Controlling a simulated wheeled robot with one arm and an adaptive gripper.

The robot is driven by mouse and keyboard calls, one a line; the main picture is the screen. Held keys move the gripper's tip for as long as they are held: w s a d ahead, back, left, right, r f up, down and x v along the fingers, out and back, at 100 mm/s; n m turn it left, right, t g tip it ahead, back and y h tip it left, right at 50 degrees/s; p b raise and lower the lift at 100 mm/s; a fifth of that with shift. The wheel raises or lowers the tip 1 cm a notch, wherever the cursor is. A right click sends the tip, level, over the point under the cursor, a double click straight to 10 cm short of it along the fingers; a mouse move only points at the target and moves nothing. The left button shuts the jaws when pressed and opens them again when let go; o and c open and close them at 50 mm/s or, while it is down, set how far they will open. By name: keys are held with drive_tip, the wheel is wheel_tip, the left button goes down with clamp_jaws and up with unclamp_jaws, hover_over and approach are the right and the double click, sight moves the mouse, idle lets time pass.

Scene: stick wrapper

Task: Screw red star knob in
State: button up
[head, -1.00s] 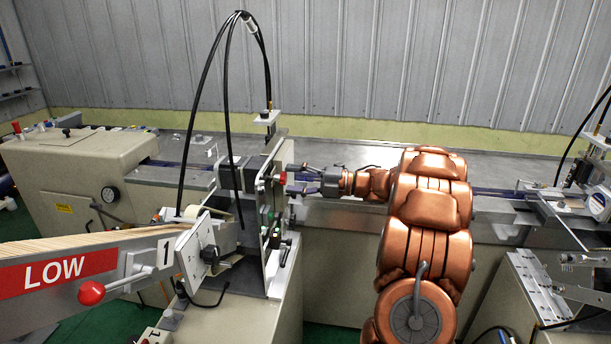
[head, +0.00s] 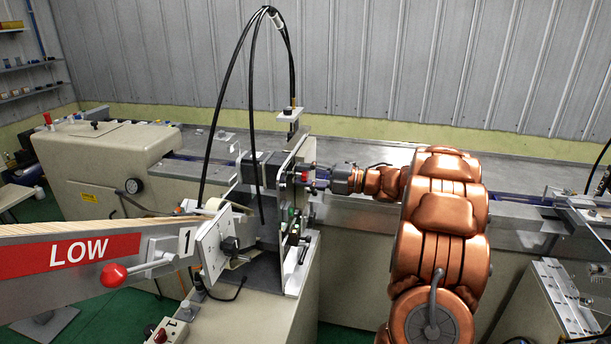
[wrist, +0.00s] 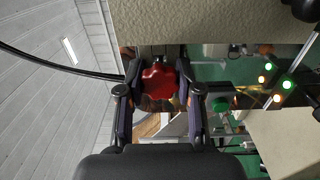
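The red star knob (head: 304,177) sits on the right side of the upright metal plate (head: 300,155) of the machine. In the wrist view the knob (wrist: 158,82) faces me and lies between my two fingers. My gripper (head: 314,178) reaches it from the right, and it also shows in the wrist view (wrist: 157,72). The fingers are apart, one on each side of the knob, with a narrow gap seemingly left on both sides. The knob's stem is mostly hidden behind its head.
A lever with a red ball (head: 113,275) and a "LOW" sign (head: 95,250) stand at front left. Black cables (head: 250,90) arch above the plate. A green button (wrist: 220,103) is near the right finger in the wrist view. The steel bench (head: 370,160) runs behind.

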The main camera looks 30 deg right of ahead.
drive_tip(key=c, duration=0.4)
drive_tip(key=shift+r+m+p, duration=0.25)
drive_tip(key=shift+m+p, duration=0.35)
drive_tip(key=shift+p, duration=0.5)
drive_tip(key=shift+c, duration=0.2)
drive_tip(key=m+p, duration=0.4)
drive_tip(key=p, duration=0.1)
drive_tip(key=shift+p, duration=0.3)
drive_tip(key=shift+f+m, duration=0.1)
drive_tip(key=shift+m, duration=0.5)
drive_tip(key=shift+f+m, duration=0.2)
drive_tip(key=shift+m, duration=0.4)
drive_tip(key=m, duration=0.6)
drive_tip(key=shift+m, duration=0.4)
drive_tip(key=m, duration=0.4)
drive_tip(key=shift+p, duration=0.3)
drive_tip(key=m, duration=0.4)
drive_tip(key=shift+m, duration=0.3)
